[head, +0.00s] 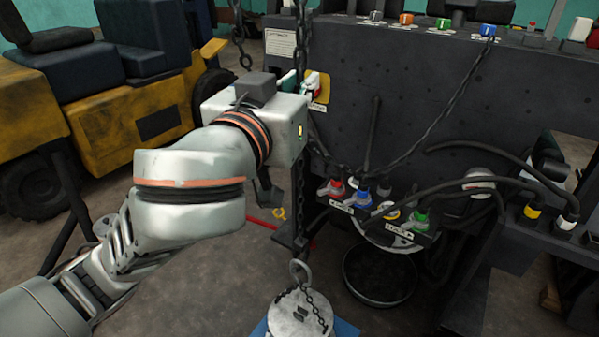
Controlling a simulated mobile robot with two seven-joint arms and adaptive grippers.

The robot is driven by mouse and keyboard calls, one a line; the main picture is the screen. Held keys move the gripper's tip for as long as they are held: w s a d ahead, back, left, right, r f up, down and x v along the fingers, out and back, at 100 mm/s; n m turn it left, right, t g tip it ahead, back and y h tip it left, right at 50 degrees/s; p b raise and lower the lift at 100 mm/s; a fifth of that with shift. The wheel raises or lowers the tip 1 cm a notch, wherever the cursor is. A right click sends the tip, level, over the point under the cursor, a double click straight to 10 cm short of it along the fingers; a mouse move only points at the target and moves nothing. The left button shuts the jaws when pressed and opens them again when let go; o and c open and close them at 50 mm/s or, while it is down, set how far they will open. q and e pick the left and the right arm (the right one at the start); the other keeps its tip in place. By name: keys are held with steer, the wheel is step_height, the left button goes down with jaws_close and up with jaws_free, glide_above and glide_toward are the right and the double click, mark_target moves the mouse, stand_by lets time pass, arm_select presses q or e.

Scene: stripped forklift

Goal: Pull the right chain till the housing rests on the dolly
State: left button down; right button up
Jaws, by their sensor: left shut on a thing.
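Two chains hang at the top: the left chain (239,38) and the right chain (303,38). The right chain runs down behind my left wrist and shows again below it. My left gripper (270,190) is at that chain, shut on it; its fingertips are mostly hidden behind the wrist. The housing (294,317), a pale grey round part with a ring and a short chain on top, is at the bottom edge, its lower part cut off. A blue surface, likely the dolly (346,329), shows beside and below it. Whether they touch cannot be told. My right gripper is not in view.
The dark forklift body (440,100) fills the right, with coloured connectors (375,195), cables and a round black pan (380,275) low down. A yellow forklift (110,110) stands at the left. Bare floor (190,290) lies between, below my left arm.

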arm_select(q)
step_height(320, 180, down, 7)
steer(key=shift+w+r+b, duration=0.1)
steer(key=shift+r+b, duration=0.1)
steer(key=shift+b, duration=0.95)
step_height(320, 180, down, 8)
steer(key=b, duration=0.3)
steer(key=c, duration=1.9)
jaws_free()
steer(key=shift+o, duration=1.1)
steer(key=shift+r, duration=0.1)
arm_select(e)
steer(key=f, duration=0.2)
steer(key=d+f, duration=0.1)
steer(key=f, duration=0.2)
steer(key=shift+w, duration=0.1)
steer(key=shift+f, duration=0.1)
